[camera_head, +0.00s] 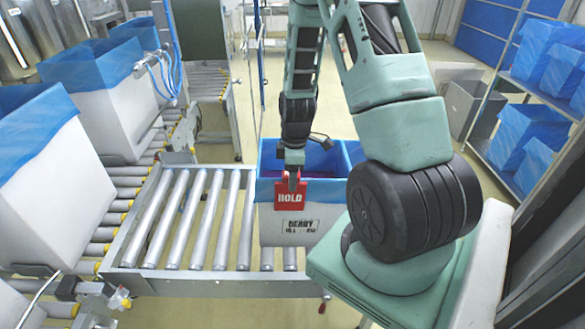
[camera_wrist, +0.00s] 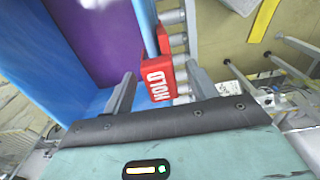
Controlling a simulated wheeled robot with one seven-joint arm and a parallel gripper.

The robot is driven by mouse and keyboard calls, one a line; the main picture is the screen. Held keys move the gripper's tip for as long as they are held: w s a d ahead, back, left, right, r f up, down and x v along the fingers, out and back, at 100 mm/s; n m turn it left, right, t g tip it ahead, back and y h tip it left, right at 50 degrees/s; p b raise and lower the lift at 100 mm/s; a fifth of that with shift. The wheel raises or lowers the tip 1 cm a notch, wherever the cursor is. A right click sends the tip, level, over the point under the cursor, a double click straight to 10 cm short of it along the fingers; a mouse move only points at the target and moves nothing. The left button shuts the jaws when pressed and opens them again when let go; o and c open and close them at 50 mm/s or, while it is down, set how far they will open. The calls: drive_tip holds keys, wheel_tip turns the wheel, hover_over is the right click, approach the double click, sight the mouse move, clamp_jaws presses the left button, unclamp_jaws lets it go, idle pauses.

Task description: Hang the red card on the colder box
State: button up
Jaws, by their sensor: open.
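The red card (camera_head: 289,195), lettered HOLD, is at the front rim of a white box (camera_head: 274,226) marked BERRY. The box has a blue liner and purple inside. In the wrist view the red card (camera_wrist: 158,80) appears to straddle the blue-lined rim (camera_wrist: 147,28), its lettered face outside. My gripper (camera_wrist: 160,88) is open, one finger on each side of the card. Contact between fingers and card is unclear. In the head view my gripper (camera_head: 291,178) is over the rim, just above the card's face. My arm hides the box's right part. Nothing visible shows either box's temperature.
The BERRY box stands at the right end of a roller conveyor (camera_head: 190,215), whose middle rollers are bare. Large white boxes with blue liners (camera_head: 35,165) stand along the left. A rack (camera_head: 500,100) with blue-lined boxes is at the right.

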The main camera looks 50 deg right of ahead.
wheel_tip(320, 180, up, 17)
drive_tip(key=b, duration=0.2)
drive_tip(key=shift+s+d+r, duration=0.2)
drive_tip(key=shift+s+d, duration=0.1)
drive_tip(key=shift+s, duration=0.05)
drive_tip(key=shift+a, duration=0.1)
idle(0.5)
drive_tip(key=a+b, duration=0.1)
drive_tip(key=a, duration=2.1)
drive_tip(key=s+a+f+b, duration=0.1)
drive_tip(key=s+a+f, duration=0.1)
drive_tip(key=s+a, duration=1.2)
drive_tip(key=shift+s+a+f, duration=0.2)
drive_tip(key=shift+s+a, duration=0.2)
drive_tip(key=shift+a, duration=0.1)
